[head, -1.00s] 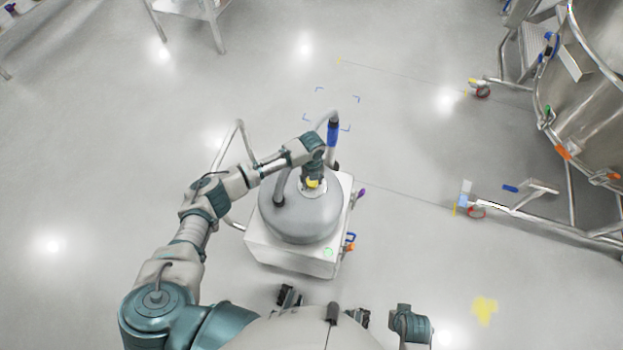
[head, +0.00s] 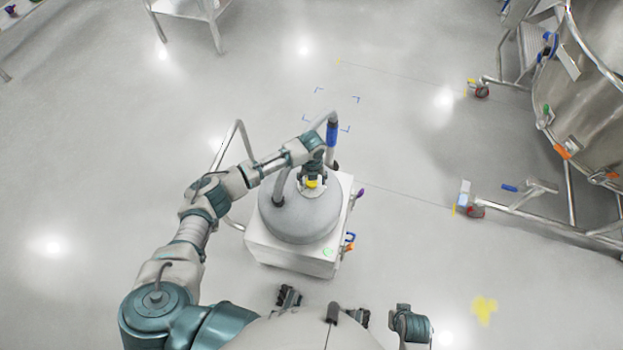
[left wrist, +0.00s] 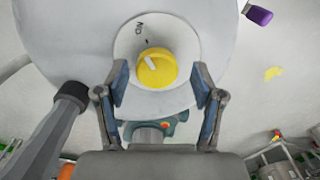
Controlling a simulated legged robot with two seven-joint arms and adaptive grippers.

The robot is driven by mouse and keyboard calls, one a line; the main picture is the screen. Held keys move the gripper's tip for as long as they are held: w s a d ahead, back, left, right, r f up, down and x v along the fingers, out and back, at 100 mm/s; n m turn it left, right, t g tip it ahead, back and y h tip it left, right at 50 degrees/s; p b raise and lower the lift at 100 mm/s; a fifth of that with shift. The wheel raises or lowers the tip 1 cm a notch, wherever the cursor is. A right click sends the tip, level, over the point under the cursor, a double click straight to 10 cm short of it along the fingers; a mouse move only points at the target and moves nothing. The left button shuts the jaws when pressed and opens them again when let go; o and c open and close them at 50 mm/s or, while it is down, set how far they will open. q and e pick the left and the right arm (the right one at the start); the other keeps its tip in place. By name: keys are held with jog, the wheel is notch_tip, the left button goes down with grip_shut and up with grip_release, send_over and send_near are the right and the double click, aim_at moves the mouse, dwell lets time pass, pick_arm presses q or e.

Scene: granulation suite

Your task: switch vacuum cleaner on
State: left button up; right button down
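The vacuum cleaner (head: 300,218) stands on the floor in front of me, with a grey round top on a white square base. Its yellow rotary knob (left wrist: 157,69) sits on a pale round plate on top, with the letters "ON" at the upper left and a white pointer mark on the knob. My left gripper (left wrist: 160,88) is over the knob with its fingers apart, one on each side and clear of it. In the head view the left gripper (head: 312,182) hides part of the knob. My right gripper's fingers are not clearly visible in the head view.
A grey hose (head: 281,186) and a bent tube with a blue grip (head: 332,133) rise beside the gripper. A metal handle frame (head: 224,147) stands on the left. A large steel vessel on a wheeled frame (head: 590,90) is at the right. The floor between is clear.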

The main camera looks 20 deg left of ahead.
pick_arm(q)
jog(key=shift+f, duration=0.1)
notch_tip(320, 180, up, 12)
dwell(0.5)
dwell(0.5)
